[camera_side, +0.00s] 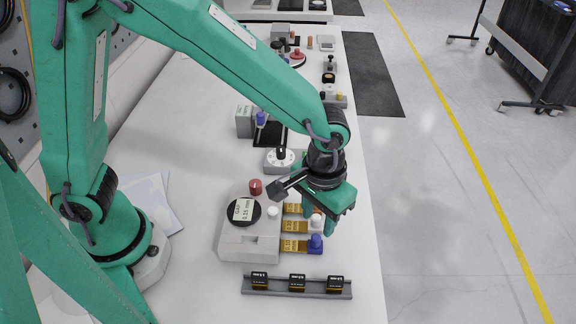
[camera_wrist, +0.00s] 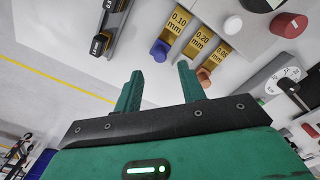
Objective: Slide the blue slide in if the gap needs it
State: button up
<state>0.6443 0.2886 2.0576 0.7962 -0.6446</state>
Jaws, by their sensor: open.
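The grey mirror fixture (camera_side: 233,244) has a round dial with a small display (camera_side: 243,210) that appears to read a gap of 0.15 mm. Three brass slides stick out of its right side. The blue slide's knob (camera_side: 315,244) is nearest the rail; its plate reads 0.10 mm in the wrist view (camera_wrist: 172,26). The middle slide (camera_wrist: 197,45) reads 0.20 mm and has a white knob. The far slide (camera_wrist: 216,56) reads 0.05 mm and has an orange knob. My gripper (camera_side: 318,222) is open and empty over the knob ends, apart from the blue knob (camera_wrist: 160,50).
A grey rail (camera_side: 316,288) with three small black blocks lies in front of the fixture. A red knob (camera_side: 255,187) and a white button (camera_side: 272,211) are on the fixture. A dial box (camera_side: 279,163) stands behind. The table edge is close on the right.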

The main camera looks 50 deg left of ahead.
aim_at(316, 237)
jog(key=shift+f, duration=3.15)
grip_shut()
